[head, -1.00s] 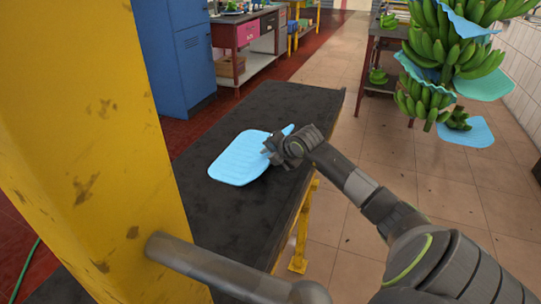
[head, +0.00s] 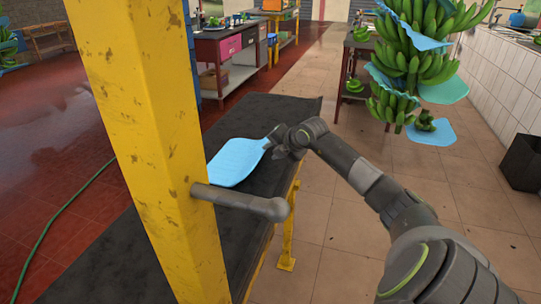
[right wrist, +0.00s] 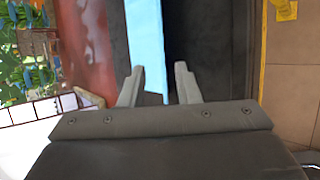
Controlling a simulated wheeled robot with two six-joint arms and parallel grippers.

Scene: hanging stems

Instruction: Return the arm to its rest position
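My right arm reaches in from the lower right in the head view. Its gripper (head: 276,143) is over the dark table top, at the right end of a light blue sheet (head: 235,162). In the right wrist view the two fingers (right wrist: 158,84) stand apart. The blue sheet (right wrist: 147,40) shows as a strip between and beyond them, and neither finger visibly presses on it. Whether the sheet touches a finger is unclear. My left gripper is in neither view.
A yellow post (head: 150,130) with a grey bar (head: 240,203) stands before the dark table (head: 285,110). Green bananas with blue sheets (head: 410,60) hang at upper right. Tiled floor (head: 350,240) right of the table is clear. A black bin (head: 522,163) stands far right.

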